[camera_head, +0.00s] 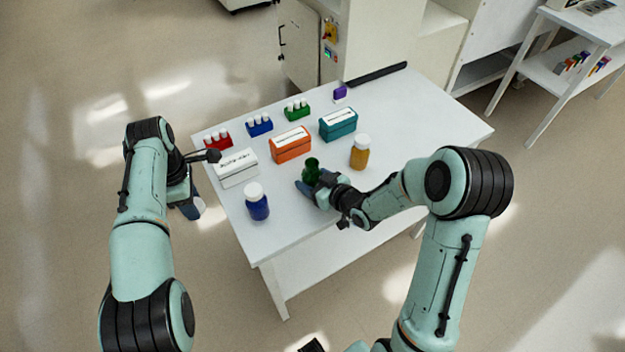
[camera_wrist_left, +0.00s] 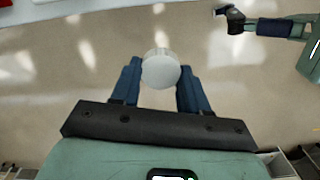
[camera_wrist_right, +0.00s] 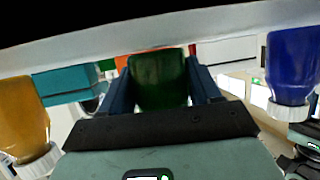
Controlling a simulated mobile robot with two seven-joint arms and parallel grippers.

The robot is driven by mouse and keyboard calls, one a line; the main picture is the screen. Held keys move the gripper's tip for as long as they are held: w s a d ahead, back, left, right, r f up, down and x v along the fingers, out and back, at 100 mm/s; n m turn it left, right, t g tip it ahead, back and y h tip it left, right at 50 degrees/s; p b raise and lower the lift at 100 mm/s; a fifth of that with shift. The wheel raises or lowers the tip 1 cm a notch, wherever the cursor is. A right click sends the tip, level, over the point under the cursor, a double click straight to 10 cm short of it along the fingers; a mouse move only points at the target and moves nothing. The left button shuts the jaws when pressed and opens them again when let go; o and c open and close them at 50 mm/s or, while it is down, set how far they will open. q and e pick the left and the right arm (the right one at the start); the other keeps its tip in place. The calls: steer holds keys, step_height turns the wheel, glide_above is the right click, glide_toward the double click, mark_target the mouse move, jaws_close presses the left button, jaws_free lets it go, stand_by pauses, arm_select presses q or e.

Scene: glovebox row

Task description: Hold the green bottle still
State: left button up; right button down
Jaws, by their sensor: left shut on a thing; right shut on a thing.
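The green bottle (camera_head: 311,170) is upright at the front part of the white table, with no white cap visible on its neck. My right gripper (camera_head: 314,186) is shut around its body. In the right wrist view the bottle (camera_wrist_right: 158,80) sits between the two blue fingers. My left gripper (camera_head: 188,208) is off the table's left edge, above the floor. It is shut on a round white cap (camera_wrist_left: 160,70), which shows between its fingers in the left wrist view. Whether the bottle's base touches the table is hidden.
A blue bottle (camera_head: 257,206) stands left of the green bottle, an amber bottle (camera_head: 360,153) to its right. White (camera_head: 237,168), orange (camera_head: 291,146) and teal (camera_head: 338,124) boxes stand behind. Small vial racks line the back left. The table's right side (camera_head: 440,130) is clear.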

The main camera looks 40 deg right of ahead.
arm_select(q)
steer(key=shift+f, duration=0.3)
arm_select(e)
steer(key=shift+f, duration=0.15)
steer(key=shift+c, duration=1.7)
jaws_free()
steer(key=shift+o, duration=0.6)
arm_select(q)
steer(key=shift+r, duration=0.15)
